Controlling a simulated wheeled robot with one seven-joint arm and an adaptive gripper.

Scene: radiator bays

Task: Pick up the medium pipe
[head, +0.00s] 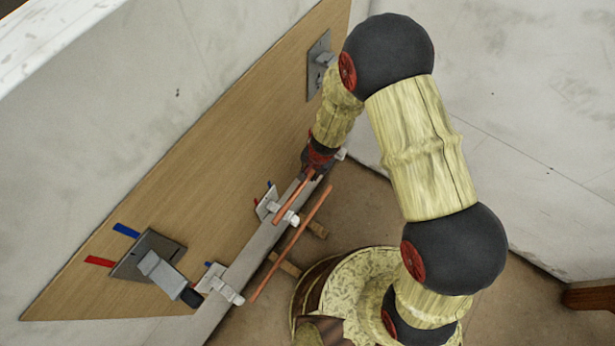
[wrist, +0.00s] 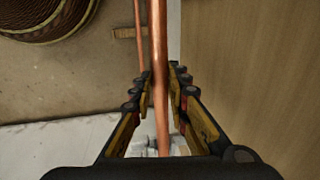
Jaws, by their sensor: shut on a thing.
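Two copper pipes show in the head view. The nearer copper pipe (head: 292,243) is long and lies slanted beside a grey rail. The other copper pipe (head: 294,200) looks shorter and runs up to my gripper (head: 314,168), which covers its upper end. In the wrist view my gripper (wrist: 160,80) is shut on a copper pipe (wrist: 159,45) that passes between its fingers. A second copper pipe (wrist: 139,28) runs just left of it, apart from the fingers. I cannot tell by size which pipe is the medium one.
The grey rail (head: 243,262) carries white brackets (head: 220,284) and stands close to a wooden panel (head: 200,170). A grey plate with a valve-like fitting (head: 148,256) is at lower left, by red and blue strips. Another plate (head: 318,62) is higher up. Wooden pegs (head: 285,264) stick out below.

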